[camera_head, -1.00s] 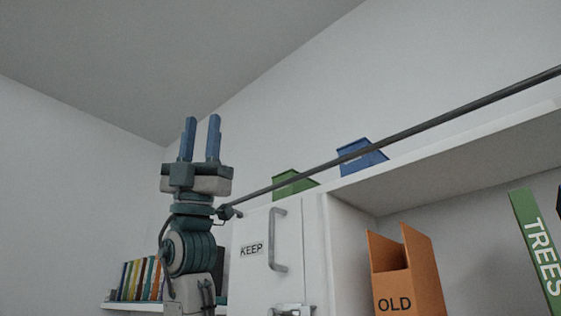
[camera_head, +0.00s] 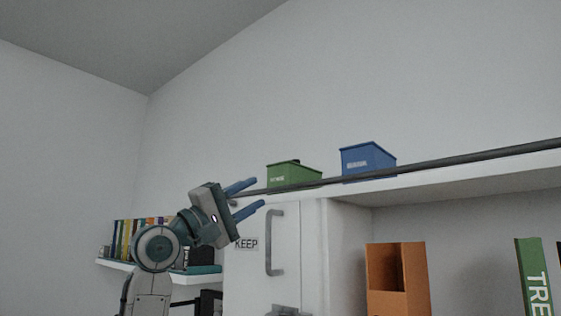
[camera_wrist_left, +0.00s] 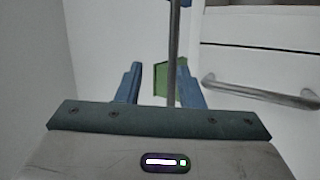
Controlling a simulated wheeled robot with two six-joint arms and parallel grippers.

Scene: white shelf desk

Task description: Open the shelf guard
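The shelf guard (camera_head: 450,163) is a long thin dark bar running along the front top edge of the white shelf, its left end near the door marked KEEP. My left gripper (camera_head: 259,193) is open and points right, at the bar's left part. In the left wrist view the bar (camera_wrist_left: 174,45) shows between the open fingers of my left gripper (camera_wrist_left: 158,80), nearer the right finger. I cannot tell whether the fingers surround it or stop short of it. My right gripper is not in view.
A green bin (camera_head: 293,174) and a blue bin (camera_head: 368,161) stand on the shelf top behind the bar. A white door (camera_head: 248,275) with a grey handle (camera_head: 274,243) is below my gripper. An orange file box (camera_head: 413,278) stands inside the shelf. Books (camera_head: 140,238) sit at left.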

